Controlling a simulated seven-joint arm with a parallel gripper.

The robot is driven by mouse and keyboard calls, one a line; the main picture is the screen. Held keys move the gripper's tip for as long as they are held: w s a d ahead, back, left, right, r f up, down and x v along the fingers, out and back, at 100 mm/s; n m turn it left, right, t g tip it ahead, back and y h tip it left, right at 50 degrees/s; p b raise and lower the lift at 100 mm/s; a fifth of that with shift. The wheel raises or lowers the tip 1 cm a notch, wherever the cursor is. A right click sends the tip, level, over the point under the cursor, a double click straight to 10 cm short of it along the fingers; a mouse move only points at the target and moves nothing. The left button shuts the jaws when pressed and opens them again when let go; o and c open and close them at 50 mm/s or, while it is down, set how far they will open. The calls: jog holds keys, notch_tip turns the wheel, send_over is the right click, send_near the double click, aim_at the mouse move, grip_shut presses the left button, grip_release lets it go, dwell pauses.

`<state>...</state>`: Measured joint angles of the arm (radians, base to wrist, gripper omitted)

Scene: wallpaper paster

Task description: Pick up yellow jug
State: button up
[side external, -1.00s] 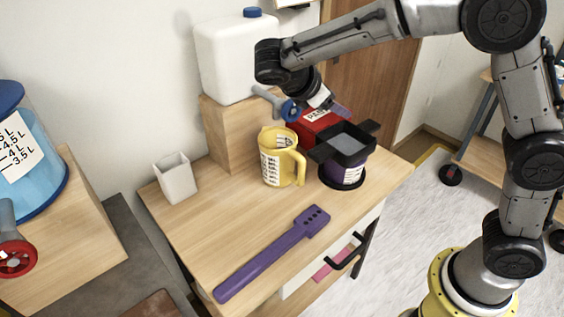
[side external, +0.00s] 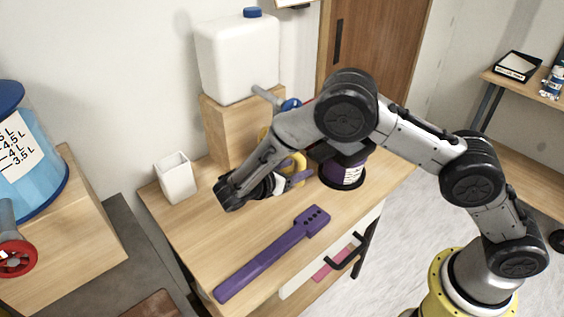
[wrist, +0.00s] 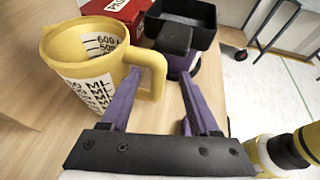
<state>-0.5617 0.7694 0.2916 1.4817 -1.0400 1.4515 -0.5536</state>
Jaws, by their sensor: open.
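The yellow jug (side external: 298,160) stands on the wooden worktop, largely hidden behind my arm in the side external view. In the wrist view the yellow jug (wrist: 90,62) is upright and open-topped, with a white measuring label, and its handle points right. My gripper (wrist: 159,76) is open, its purple fingers pointing at the handle. The handle shows close to the left fingertip, between the two fingers in the picture; I cannot tell whether they touch. In the side external view my gripper (side external: 298,177) is low over the worktop beside the jug.
A purple bucket (side external: 341,172) with a black tray stands just right of the jug, and a red box (wrist: 117,12) is behind. A wooden block (side external: 230,135) carries a white tank (side external: 237,58). A purple paddle (side external: 272,255) lies in front. A white cup (side external: 176,178) stands left.

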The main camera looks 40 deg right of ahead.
jog(key=shift+a+f+x, duration=0.1)
jog(key=shift+f+x, duration=0.05)
jog(key=shift+x, duration=1.1)
jog(key=shift+a+f+x, duration=0.1)
jog(key=shift+f+x, duration=0.1)
jog(key=shift+x, duration=1)
jog(key=shift+f+x, duration=0.15)
jog(key=shift+x, duration=1.1)
jog(key=shift+a, duration=0.1)
grip_shut()
jog(key=shift+w+r, duration=0.1)
